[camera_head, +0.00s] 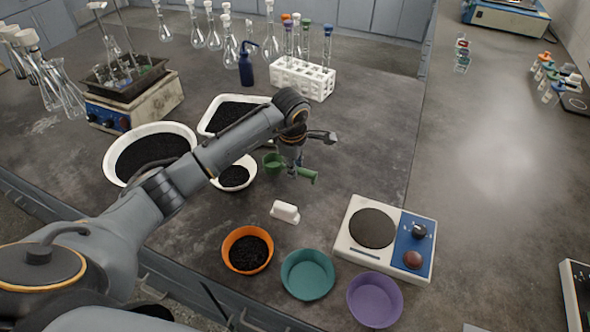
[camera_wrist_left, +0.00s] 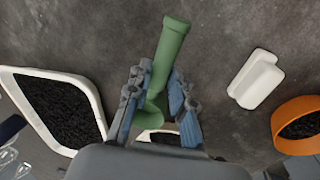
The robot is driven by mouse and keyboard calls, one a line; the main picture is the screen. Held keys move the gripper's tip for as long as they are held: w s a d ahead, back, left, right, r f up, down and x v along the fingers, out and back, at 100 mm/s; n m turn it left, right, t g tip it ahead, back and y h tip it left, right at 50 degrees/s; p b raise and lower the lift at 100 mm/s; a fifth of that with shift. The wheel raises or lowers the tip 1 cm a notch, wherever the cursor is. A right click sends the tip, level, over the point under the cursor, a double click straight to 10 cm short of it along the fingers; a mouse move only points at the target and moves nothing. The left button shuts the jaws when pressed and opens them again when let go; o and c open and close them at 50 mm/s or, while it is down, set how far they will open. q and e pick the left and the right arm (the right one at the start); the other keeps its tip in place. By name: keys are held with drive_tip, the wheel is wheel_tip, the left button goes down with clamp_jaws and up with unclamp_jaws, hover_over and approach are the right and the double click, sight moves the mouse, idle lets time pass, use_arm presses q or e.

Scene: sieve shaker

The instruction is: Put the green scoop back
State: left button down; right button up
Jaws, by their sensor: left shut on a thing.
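The green scoop (camera_head: 304,173) is in my left gripper (camera_head: 292,168), above the bench in the middle of the head view. Its handle points right and its bowl points left, towards a small white bowl of black grains (camera_head: 235,176). In the left wrist view the scoop's handle (camera_wrist_left: 173,50) sticks out past the blue-padded fingers (camera_wrist_left: 157,108), which are shut on it. The fingers hide part of the scoop. A white block-like piece (camera_head: 285,212), perhaps a holder, sits on the bench below the gripper. My right gripper is not in view.
Orange (camera_head: 247,249), teal (camera_head: 307,274) and purple (camera_head: 375,300) sieve bowls stand in front; the orange one holds black grains. A shaker or hotplate (camera_head: 385,238) is to the right. A white basin (camera_head: 148,152) and tray (camera_head: 232,115) of grains lie left and behind.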

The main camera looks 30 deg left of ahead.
use_arm(q)
wheel_tip(320, 180, down, 2)
drive_tip(key=shift+s+f+p, duration=0.1)
drive_tip(key=shift+p, duration=0.25)
drive_tip(key=shift+f+b, duration=0.25)
drive_tip(key=shift+b, duration=0.1)
drive_tip(key=c, duration=1.2)
unclamp_jaws()
drive_tip(key=shift+r, duration=0.1)
